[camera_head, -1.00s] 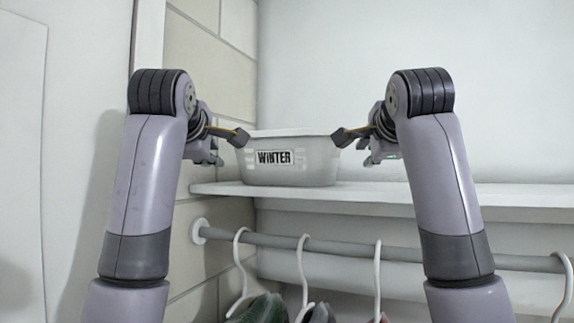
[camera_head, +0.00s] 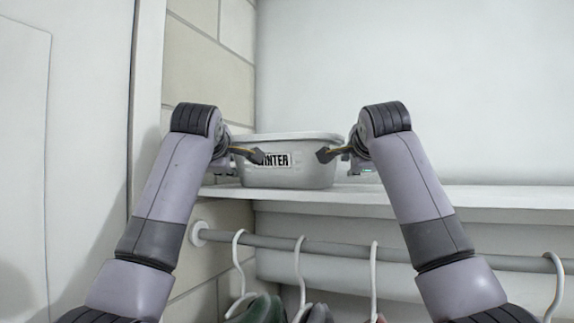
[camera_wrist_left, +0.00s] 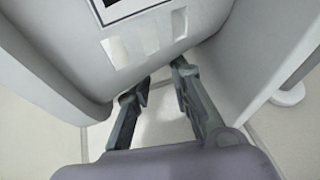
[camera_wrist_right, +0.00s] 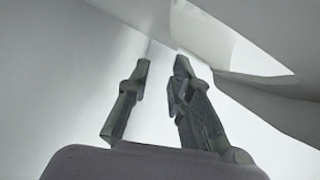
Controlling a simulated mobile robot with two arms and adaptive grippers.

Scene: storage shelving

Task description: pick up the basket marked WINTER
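The white basket (camera_head: 300,176) with a black-and-white WINTER label (camera_head: 276,160) stands upright on the shelf. My left gripper (camera_head: 248,155) is at the basket's left side, and one dark fingertip covers the start of the label. My right gripper (camera_head: 335,155) is at its right side. In the left wrist view the fingers (camera_wrist_left: 160,75) are apart, near the basket wall (camera_wrist_left: 85,75). In the right wrist view the fingers (camera_wrist_right: 162,65) are also apart, with a pale surface, seemingly the basket (camera_wrist_right: 240,50), at upper right. I cannot tell whether either gripper touches it.
The white shelf (camera_head: 440,198) is bare to the basket's right. A brick wall (camera_head: 208,80) is close on the left. Below the shelf a grey rail (camera_head: 350,250) carries several white hangers (camera_head: 299,275) with clothes.

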